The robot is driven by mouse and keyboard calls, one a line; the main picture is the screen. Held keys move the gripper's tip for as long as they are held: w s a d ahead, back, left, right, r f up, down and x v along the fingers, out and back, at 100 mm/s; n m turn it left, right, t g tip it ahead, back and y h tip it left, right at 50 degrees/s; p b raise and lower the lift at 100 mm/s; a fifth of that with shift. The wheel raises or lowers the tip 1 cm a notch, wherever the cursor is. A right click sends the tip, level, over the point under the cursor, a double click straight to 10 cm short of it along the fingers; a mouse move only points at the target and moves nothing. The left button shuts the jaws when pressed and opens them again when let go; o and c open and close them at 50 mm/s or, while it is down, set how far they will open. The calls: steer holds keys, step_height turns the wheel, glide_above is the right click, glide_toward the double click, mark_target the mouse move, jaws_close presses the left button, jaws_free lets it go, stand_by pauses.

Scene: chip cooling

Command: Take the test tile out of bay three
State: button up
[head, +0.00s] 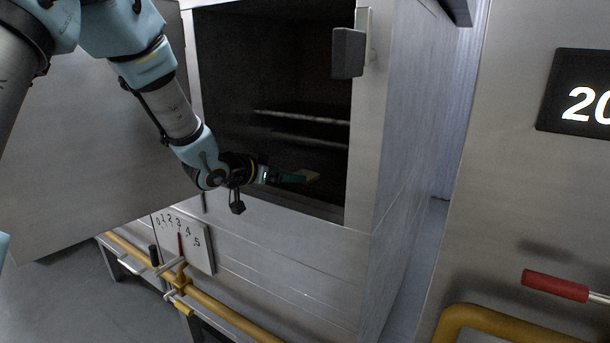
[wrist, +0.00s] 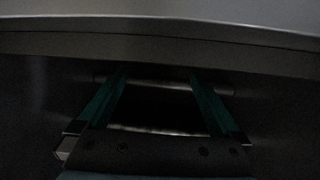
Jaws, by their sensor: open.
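A small tan tile (head: 309,175) lies low inside the dark chamber in the head view. My gripper (head: 298,178) reaches in through the chamber's opening, with its green fingers right at the tile's near side. I cannot tell whether the fingers touch the tile or stand around it. In the wrist view my gripper (wrist: 159,76) is open, its two green fingers spread wide apart. The space between them is very dark, and I cannot make out the tile there.
The chamber's door (head: 95,150) stands open at the left, behind my arm. Rack rails (head: 300,117) cross the chamber above the tile. A numbered scale (head: 185,235) with a red pointer near 3 and yellow pipes sit below. A display (head: 580,95) and red handle (head: 555,286) are at right.

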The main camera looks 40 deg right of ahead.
steer(key=p+x, duration=0.1)
steer(key=x, duration=0.1)
steer(key=p+x, duration=0.1)
steer(key=shift+s+d+f+p, duration=0.15)
steer(key=shift+s+d+p, duration=0.15)
steer(key=shift+d, duration=0.1)
steer(key=shift+w+d+f, duration=0.15)
steer(key=shift+d+f, duration=0.2)
steer(key=shift+d, duration=0.3)
steer(key=c, duration=1.4)
